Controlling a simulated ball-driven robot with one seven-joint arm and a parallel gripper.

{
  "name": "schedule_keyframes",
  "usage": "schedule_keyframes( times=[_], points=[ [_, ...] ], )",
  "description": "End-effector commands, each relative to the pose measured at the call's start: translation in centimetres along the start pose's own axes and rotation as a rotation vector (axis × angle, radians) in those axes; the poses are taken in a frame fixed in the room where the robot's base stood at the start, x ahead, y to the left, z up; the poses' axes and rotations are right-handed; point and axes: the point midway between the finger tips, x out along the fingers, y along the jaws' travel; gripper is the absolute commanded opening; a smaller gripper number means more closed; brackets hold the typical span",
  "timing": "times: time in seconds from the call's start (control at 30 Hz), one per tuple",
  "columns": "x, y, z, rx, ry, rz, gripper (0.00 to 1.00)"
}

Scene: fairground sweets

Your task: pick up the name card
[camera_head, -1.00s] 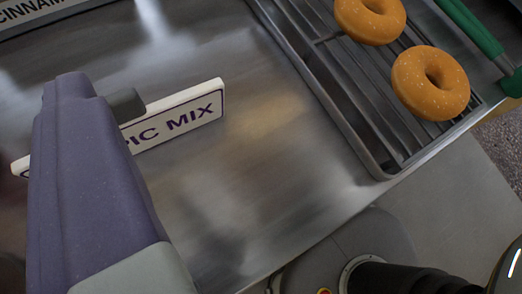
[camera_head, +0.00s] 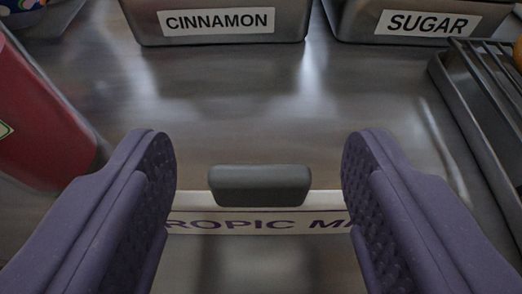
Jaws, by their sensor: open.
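The name card (camera_head: 250,225) is a white strip with a purple border and purple lettering, partly readable as "ROPIC M". It stands on the steel counter in the lower middle of the view. A dark grey block (camera_head: 260,187) is at the middle of its top edge. My gripper (camera_head: 257,170) is open, with one purple ribbed finger on each side of the grey block. The fingers hide both ends of the card. Nothing is held between them, and I cannot tell their exact height over the counter.
Steel tubs labelled CINNAMON (camera_head: 218,36) and SUGAR (camera_head: 420,38) stand at the back. A red container (camera_head: 38,120) is close on the left. A metal rack tray (camera_head: 480,125) is on the right. The counter between tubs and card is bare.

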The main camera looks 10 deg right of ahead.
Motion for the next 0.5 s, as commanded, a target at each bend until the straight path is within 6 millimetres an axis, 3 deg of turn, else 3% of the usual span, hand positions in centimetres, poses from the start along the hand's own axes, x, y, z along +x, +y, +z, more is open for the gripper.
schedule_keyframes(
  times=[0.13, 0.37, 0.5],
  points=[
    [-0.06, -0.02, -0.1, 0.0, 0.0, -0.001, 0.64],
    [-0.07, -0.01, -0.1, 0.0, 0.0, 0.0, 0.15],
    [-0.08, -0.01, -0.1, 0.0, 0.0, 0.0, 0.11]
  ],
)
